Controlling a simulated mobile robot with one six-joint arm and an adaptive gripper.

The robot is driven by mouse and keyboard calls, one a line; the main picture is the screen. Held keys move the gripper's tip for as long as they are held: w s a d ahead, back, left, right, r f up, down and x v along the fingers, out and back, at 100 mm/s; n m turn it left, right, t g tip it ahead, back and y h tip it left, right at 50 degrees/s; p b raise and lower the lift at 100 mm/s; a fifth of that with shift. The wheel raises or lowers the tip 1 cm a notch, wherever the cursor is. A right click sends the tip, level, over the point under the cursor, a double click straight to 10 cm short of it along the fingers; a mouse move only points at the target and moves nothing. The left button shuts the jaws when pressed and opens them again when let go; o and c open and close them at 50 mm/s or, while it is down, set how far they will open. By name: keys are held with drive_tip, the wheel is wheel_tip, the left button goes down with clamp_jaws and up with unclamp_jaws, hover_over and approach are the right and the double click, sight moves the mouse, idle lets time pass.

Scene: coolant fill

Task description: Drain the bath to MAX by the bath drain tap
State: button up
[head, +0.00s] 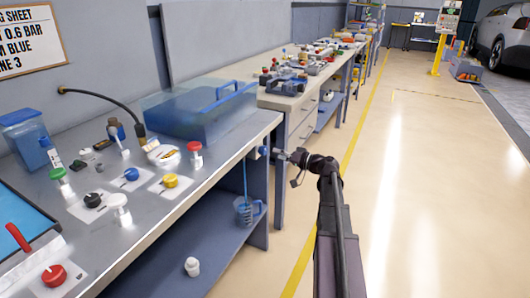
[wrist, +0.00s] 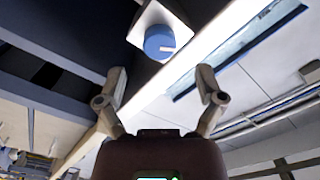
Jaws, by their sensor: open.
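The bath (head: 195,112) is a translucent blue tank on the bench, with blue liquid inside; I cannot read a MAX mark. The bath drain tap (head: 262,150) is a blue knob at the bench's front edge. In the wrist view the tap (wrist: 159,43) is a round blue knob with a white pointer line, on a white plate. My gripper (head: 282,155) is open in front of the knob, and in the wrist view its fingers (wrist: 162,76) stand apart, short of the knob.
Several coloured knobs and caps, among them a yellow one (head: 171,181), stand on the bench top. A black hose (head: 105,98) arches to the bench beside the bath. A white bottle (head: 192,266) stands on the lower shelf. The floor (head: 410,200) at right is clear.

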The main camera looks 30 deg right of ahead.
sight(266, 151)
drive_tip(key=shift+x, duration=2.75)
drive_tip(key=c, duration=1.1)
